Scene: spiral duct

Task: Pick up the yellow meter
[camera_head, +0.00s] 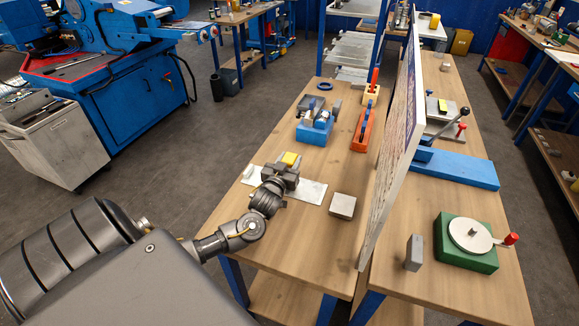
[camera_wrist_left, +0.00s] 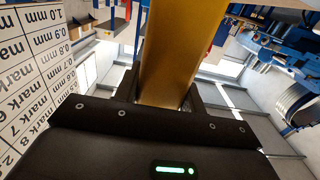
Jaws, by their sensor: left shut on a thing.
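The yellow meter (camera_head: 291,158) is a small yellow block at the far side of my left gripper (camera_head: 284,170). The gripper is above the pale plate on the near left of the table, and its dark jaws hide part of the meter. In the left wrist view the meter (camera_wrist_left: 172,45) is a long yellow bar standing up between the fingers, and the gripper (camera_wrist_left: 165,92) is shut on it. I cannot tell how far the meter is above the plate. My right gripper is not in view.
The pale plate (camera_head: 312,192) lies on the wooden table (camera_head: 295,238). A grey block (camera_head: 342,206) stands to its right. A blue fixture (camera_head: 316,128) and an orange tool (camera_head: 364,128) are behind. A tall panel (camera_head: 394,160) rises along the table's right side.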

